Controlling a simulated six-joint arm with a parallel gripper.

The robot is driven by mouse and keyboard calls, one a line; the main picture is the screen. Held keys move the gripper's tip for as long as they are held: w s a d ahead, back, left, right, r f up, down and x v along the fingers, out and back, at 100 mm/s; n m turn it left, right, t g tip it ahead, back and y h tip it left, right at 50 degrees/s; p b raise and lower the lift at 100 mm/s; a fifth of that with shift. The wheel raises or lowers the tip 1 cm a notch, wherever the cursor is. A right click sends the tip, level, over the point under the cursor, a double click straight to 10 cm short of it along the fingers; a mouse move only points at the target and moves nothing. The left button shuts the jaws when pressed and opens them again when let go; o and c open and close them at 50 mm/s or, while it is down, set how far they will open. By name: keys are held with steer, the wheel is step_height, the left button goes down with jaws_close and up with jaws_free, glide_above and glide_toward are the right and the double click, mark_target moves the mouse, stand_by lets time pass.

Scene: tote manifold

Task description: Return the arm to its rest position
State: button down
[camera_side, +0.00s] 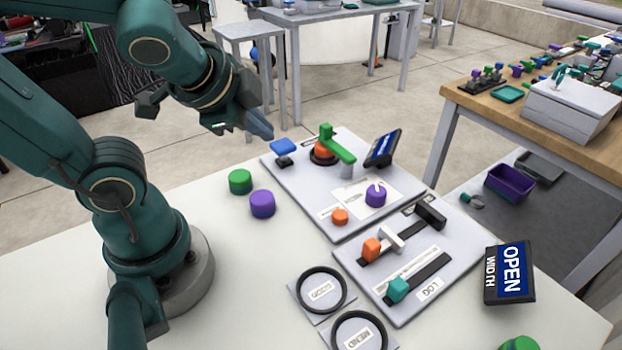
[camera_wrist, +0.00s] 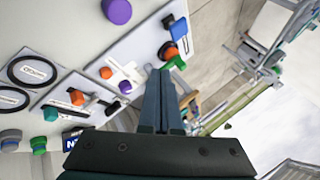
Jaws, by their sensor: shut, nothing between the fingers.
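My arm is dark green and stands at the left in the side view. My gripper (camera_side: 268,132) is raised above the back left of the white table, clear of everything below it. In the wrist view its fingers (camera_wrist: 162,72) are together with nothing between them. Below and beyond the gripper lies a grey panel (camera_side: 290,180) with a blue paddle (camera_side: 284,147), a green lever (camera_side: 338,145) over an orange knob, a purple dial (camera_side: 376,194) and an orange button (camera_side: 340,216).
A green cylinder (camera_side: 240,181) and a purple cylinder (camera_side: 262,204) stand left of the panel. A second panel (camera_side: 400,310) has an orange slider (camera_side: 372,249) and a teal slider (camera_side: 398,290). Two black rings (camera_side: 320,289) and an OPEN WIDTH sign (camera_side: 509,272) are at the front. The space around my gripper is free.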

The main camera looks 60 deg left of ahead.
steer(key=s+d+n+g+h, duration=0.1)
steer(key=s+d+n+h, duration=0.2)
steer(key=d+n, duration=0.3)
steer(key=shift+s+d+n+h, duration=0.2)
steer(key=shift+s+n+h, duration=0.1)
steer(key=shift+s+h, duration=0.15)
